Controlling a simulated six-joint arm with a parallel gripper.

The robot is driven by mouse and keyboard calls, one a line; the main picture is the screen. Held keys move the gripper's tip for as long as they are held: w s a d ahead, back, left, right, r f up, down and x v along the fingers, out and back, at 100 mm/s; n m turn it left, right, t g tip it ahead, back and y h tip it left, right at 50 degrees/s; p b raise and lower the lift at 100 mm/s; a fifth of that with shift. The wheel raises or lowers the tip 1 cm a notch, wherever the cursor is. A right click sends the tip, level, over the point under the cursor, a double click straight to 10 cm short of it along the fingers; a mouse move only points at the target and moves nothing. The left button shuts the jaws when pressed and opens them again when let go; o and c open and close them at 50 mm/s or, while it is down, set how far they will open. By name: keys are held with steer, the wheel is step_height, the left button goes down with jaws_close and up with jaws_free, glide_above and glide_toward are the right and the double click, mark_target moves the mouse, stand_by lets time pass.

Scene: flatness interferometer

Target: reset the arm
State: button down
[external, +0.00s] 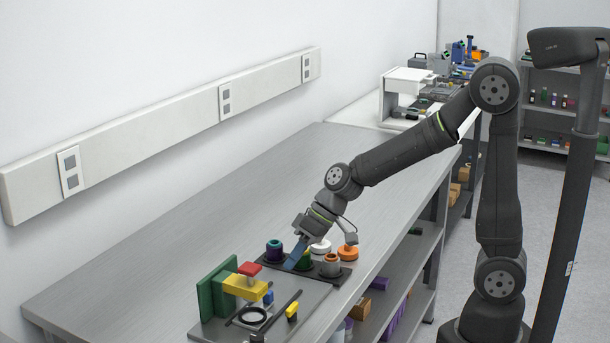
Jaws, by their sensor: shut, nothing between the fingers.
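My gripper (291,265) is at the end of my arm, which reaches down and left from my base at the right. Its fingers are shut and empty, pointing down at the dark tray (345,276) on the bench. I cannot tell whether the fingertips touch the tray or a cylinder. A grey cylinder (331,267) stands to the right on the tray.
The grey bench (190,235) is clear behind.

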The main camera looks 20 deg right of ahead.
steer(key=x, duration=0.6)
steer(key=shift+a+f, duration=0.15)
steer(key=shift+s, duration=0.1)
steer(key=s+v, duration=0.1)
steer(key=v, duration=0.9)
steer(key=x, duration=0.6)
steer(key=w+x, duration=0.1)
steer(key=x, duration=0.3)
steer(key=w+d, duration=0.8)
steer(key=shift+w+d, duration=0.15)
steer(key=shift+w, duration=0.1)
steer(key=v, duration=0.9)
steer(key=shift+d+r, duration=0.2)
steer(key=shift+r, duration=0.15)
steer(key=shift+s, duration=0.1)
